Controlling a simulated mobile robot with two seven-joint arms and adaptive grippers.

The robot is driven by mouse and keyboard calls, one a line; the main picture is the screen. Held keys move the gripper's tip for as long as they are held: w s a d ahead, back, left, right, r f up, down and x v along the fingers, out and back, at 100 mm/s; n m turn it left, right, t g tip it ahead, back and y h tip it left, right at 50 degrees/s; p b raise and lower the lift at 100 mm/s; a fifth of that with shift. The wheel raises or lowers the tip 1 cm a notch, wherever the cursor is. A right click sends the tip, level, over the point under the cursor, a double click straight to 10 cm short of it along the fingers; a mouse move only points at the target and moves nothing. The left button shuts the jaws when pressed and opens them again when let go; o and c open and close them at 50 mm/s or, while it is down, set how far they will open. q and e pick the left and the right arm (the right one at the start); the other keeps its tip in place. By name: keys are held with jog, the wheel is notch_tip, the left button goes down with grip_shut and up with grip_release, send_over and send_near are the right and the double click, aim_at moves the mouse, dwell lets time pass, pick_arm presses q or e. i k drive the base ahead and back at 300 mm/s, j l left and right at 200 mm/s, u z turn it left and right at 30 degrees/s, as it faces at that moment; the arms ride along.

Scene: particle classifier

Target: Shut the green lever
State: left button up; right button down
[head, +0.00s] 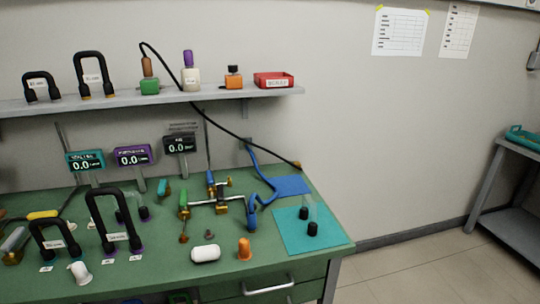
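The green lever (184,199) stands upright at the left end of a small metal pipe assembly (208,202) on the green workbench (165,275). The details of the valve under the green lever are too small to tell. Neither of my grippers is in view, and nothing touches the green lever.
Displays (134,156) stand behind the assembly. A teal mat (330,238) with black-capped items lies right. A shelf (215,95) hangs above.

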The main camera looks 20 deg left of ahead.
aim_at(183, 198)
jog(key=u, duration=1.25)
